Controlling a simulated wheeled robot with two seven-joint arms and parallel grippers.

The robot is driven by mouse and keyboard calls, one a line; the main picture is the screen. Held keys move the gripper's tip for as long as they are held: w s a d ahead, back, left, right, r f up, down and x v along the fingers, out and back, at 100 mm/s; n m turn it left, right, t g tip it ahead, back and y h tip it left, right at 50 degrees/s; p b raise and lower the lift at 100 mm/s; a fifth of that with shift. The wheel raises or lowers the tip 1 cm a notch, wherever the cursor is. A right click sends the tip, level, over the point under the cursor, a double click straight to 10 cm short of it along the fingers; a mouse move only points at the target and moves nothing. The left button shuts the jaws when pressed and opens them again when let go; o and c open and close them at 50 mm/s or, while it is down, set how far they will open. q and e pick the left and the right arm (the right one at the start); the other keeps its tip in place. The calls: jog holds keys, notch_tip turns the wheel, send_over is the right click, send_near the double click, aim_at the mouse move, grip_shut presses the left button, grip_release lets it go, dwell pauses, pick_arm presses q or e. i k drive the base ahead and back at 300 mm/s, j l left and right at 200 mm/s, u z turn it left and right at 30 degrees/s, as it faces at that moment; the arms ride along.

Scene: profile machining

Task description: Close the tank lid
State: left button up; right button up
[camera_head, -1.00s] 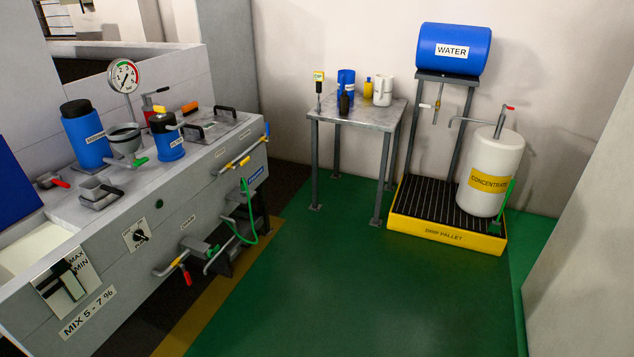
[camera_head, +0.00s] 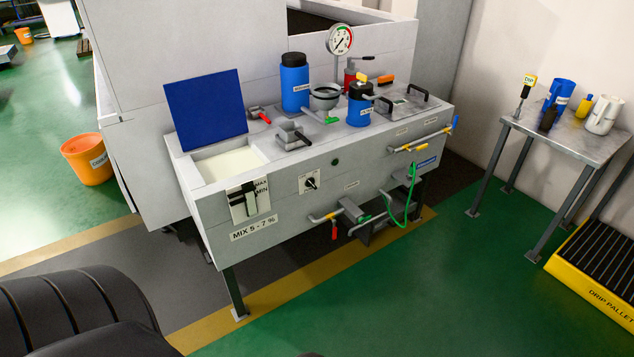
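The tank lid (camera_head: 207,108) is a blue panel standing raised, tilted slightly back, at the back edge of the tank opening. The tank (camera_head: 215,222) is a grey bench-like body labelled "MIX 5 - 7 %". Its opening at the left end shows pale liquid (camera_head: 228,164). A level window (camera_head: 250,203) marked MAX and MIN sits on the front below the opening. Neither gripper is in view. A dark ribbed part of my own arm shows at the lower left, well short of the tank.
On the tank top stand a blue canister (camera_head: 294,88), a funnel cup (camera_head: 325,98), a blue filter pot (camera_head: 360,108) and a gauge (camera_head: 340,40). Valves and a green hose (camera_head: 411,195) project from the front. An orange bucket (camera_head: 87,160) stands left. Green floor in front is clear.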

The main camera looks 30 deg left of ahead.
aim_at(208, 109)
jog(key=j, duration=1.05)
jog(key=j+z, duration=0.15)
jog(key=j, duration=0.6)
jog(key=k+j+z, duration=0.15)
jog(key=j, duration=0.6)
jog(key=k+j+z, duration=0.15)
jog(key=j, duration=0.6)
jog(key=k+j+z, duration=0.15)
jog(key=j, duration=0.6)
jog(key=k+j+z, duration=0.15)
jog(key=j, duration=0.6)
jog(key=k+j+z, duration=0.15)
jog(key=j, duration=0.5)
jog(key=k+j+z, duration=0.15)
jog(key=k+j, duration=0.15)
jog(key=j, duration=0.35)
jog(key=k+j+z, duration=0.15)
jog(key=k+j, duration=0.15)
jog(key=j, duration=0.35)
